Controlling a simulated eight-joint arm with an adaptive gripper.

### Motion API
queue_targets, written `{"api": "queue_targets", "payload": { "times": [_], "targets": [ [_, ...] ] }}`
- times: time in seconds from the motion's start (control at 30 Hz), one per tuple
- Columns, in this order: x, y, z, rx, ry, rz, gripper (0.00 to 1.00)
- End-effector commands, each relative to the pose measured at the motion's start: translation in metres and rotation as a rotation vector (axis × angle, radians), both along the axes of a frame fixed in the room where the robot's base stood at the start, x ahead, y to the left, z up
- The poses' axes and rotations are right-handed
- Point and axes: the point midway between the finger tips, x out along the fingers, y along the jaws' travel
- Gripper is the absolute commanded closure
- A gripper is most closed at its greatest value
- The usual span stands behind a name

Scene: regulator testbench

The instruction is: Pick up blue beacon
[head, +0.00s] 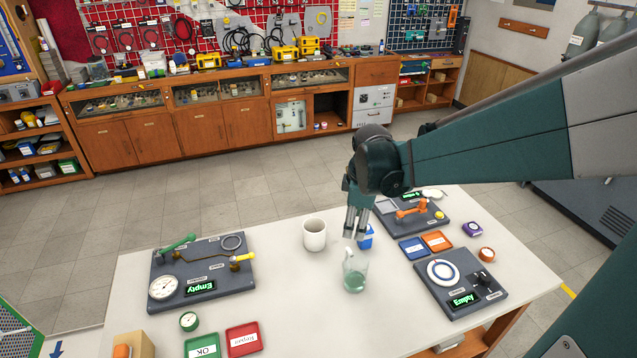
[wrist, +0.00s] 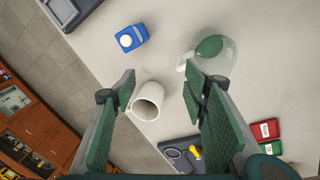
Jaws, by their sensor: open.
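The blue beacon (head: 366,238) stands on the white table, partly hidden behind my gripper (head: 356,224) in the head view. In the wrist view, the beacon (wrist: 130,39) is a small blue block with a round white part, in the upper left, beyond the fingertips. My gripper (wrist: 158,80) is open and empty, its green-padded fingers spread wide. It hangs above the table near the beacon, and I see no contact.
A grey test panel (head: 201,272) lies left, another (head: 460,282) right. Red (head: 243,339) and green trays sit at the front.

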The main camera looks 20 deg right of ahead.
Motion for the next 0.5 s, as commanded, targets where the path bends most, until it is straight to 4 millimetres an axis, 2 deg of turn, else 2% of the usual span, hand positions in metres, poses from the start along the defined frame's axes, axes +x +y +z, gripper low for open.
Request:
{"api": "queue_targets", "payload": {
  "times": [0.5],
  "targets": [
    [0.041,-0.045,-0.021,-0.020,0.125,0.282,0.56]
  ]
}}
